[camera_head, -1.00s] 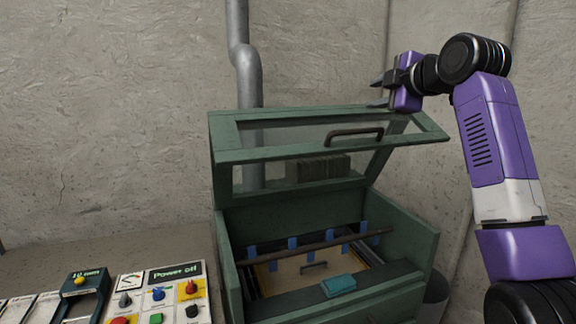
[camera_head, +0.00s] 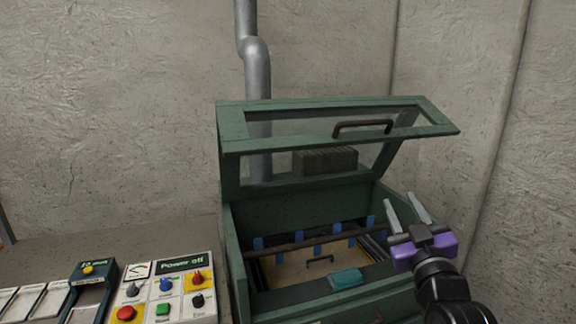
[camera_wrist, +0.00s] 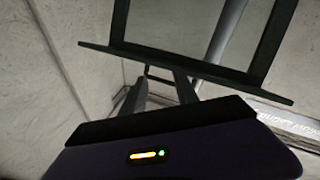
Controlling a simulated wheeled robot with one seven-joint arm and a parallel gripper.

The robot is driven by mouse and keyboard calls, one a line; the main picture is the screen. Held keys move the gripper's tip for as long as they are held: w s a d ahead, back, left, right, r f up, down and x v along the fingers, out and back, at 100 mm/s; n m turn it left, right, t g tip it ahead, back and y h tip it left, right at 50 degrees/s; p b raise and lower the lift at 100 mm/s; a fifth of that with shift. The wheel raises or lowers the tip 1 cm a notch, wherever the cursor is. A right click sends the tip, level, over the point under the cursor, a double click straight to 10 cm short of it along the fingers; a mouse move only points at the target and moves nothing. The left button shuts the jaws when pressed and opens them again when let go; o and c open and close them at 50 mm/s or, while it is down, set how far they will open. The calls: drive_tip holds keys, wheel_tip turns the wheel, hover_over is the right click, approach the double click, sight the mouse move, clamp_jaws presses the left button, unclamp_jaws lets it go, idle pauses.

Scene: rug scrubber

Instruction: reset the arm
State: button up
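My gripper (camera_head: 408,208) is at the right front of the green machine in the head view, with its fingers pointing up and away. Its two grey fingers are apart and nothing shows between them. The fingers also show in the wrist view (camera_wrist: 160,90), spread below the frame of the raised lid. My purple wrist and black arm joints come up from the lower right.
The green machine's lid (camera_head: 228,138) stands raised, with a dark handle (camera_head: 362,125). A control panel (camera_head: 170,290) reading "Power off" stands at lower left. A grey pipe (camera_head: 257,85) rises behind.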

drive_tip(key=s+a+f+m+h, duration=0.1)
drive_tip(key=s+f+m, duration=0.3)
drive_tip(key=s+f, duration=1.2)
drive_tip(key=s+a+f+g+b, duration=0.1)
drive_tip(key=s+f+g, duration=0.1)
drive_tip(key=s, duration=1)
drive_tip(key=s+a+f+g+b, duration=0.1)
drive_tip(key=s+f, duration=0.3)
drive_tip(key=s, duration=0.8)
drive_tip(key=s+f+g+b, duration=0.1)
drive_tip(key=s+f+g, duration=0.2)
drive_tip(key=s, duration=0.9)
drive_tip(key=shift+s+a+f+y, duration=0.3)
drive_tip(key=shift+a+f, duration=0.1)
drive_tip(key=shift+f, duration=0.1)
